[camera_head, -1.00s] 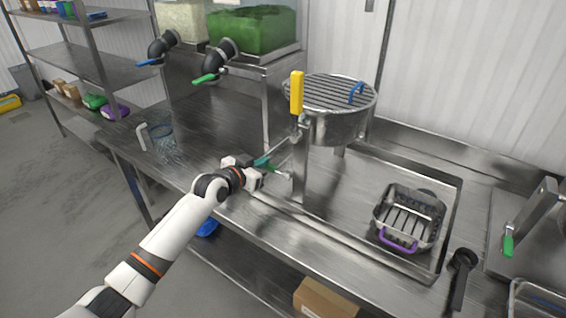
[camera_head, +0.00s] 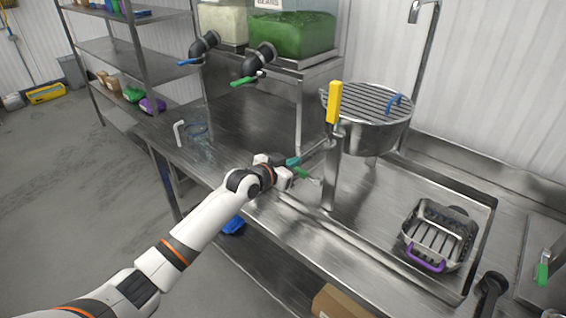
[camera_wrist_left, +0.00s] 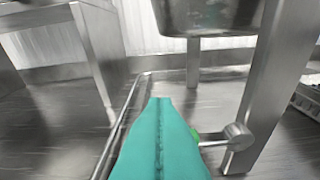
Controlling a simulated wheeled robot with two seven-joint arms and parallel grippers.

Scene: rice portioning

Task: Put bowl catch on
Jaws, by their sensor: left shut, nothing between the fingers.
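A round metal bowl (camera_head: 376,138) with a slatted grate (camera_head: 362,107) on top stands on a metal post (camera_head: 331,178) at the middle right of the head view. The underside of a metal vessel also shows at the top of the left wrist view (camera_wrist_left: 208,18). A small green-tipped lever (camera_head: 302,173) sticks out low beside the post; in the left wrist view its rod and round pivot (camera_wrist_left: 238,135) meet the post. My left gripper (camera_head: 295,161) has teal fingers (camera_wrist_left: 160,142), shut and empty, just beside the green tip. I cannot tell whether they touch. My right gripper is out of view.
A yellow handle (camera_head: 334,102) rises at the post's top. A metal basket with a purple handle (camera_head: 426,265) sits in the recessed counter at right. Green-levered (camera_head: 243,81) and blue-levered (camera_head: 189,62) spouts hang at upper left. The counter left of my gripper is mostly clear.

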